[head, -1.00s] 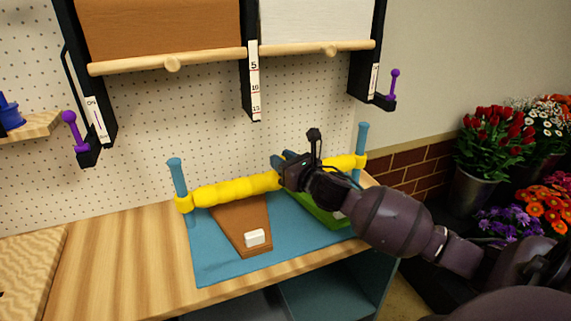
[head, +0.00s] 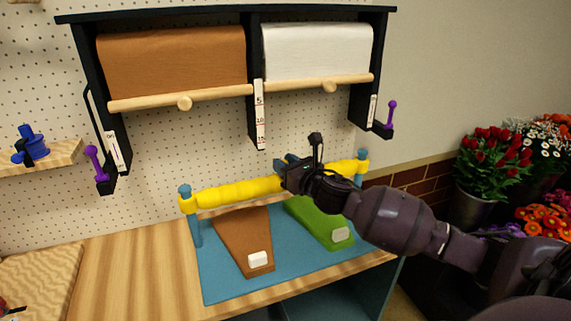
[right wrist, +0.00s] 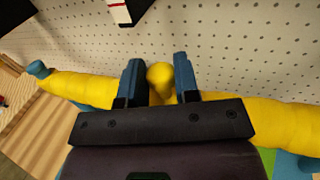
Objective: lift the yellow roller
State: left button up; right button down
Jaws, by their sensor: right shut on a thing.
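The yellow roller (head: 235,194) is a long bar that spans two blue posts, the left post (head: 195,230) and the right post (head: 360,178). Its ends sit near the post tops, and the bar is well above the blue mat (head: 225,288). My right gripper (head: 290,170) is at the roller, right of its middle. In the right wrist view its blue fingers (right wrist: 159,85) are shut on a round yellow knob (right wrist: 159,74) of the roller. The gripper hides part of the bar. My left gripper is not in view.
A brown wedge-shaped piece (head: 245,238) and a green one (head: 318,222) lie on the mat below. Above hang a brown paper roll (head: 170,62) and a white one (head: 315,50). Flower buckets (head: 478,180) stand at the right.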

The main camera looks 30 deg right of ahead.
jog(key=c, duration=1.1)
grip_release()
jog(key=shift+r, duration=0.45)
jog(key=shift+o, duration=1.3)
jog(key=shift+f, duration=0.15)
jog(key=shift+s+f, duration=0.1)
jog(key=s+b, duration=0.1)
jog(key=s, duration=0.9)
jog(key=shift+s+d, duration=0.25)
jog(key=shift+d, duration=0.2)
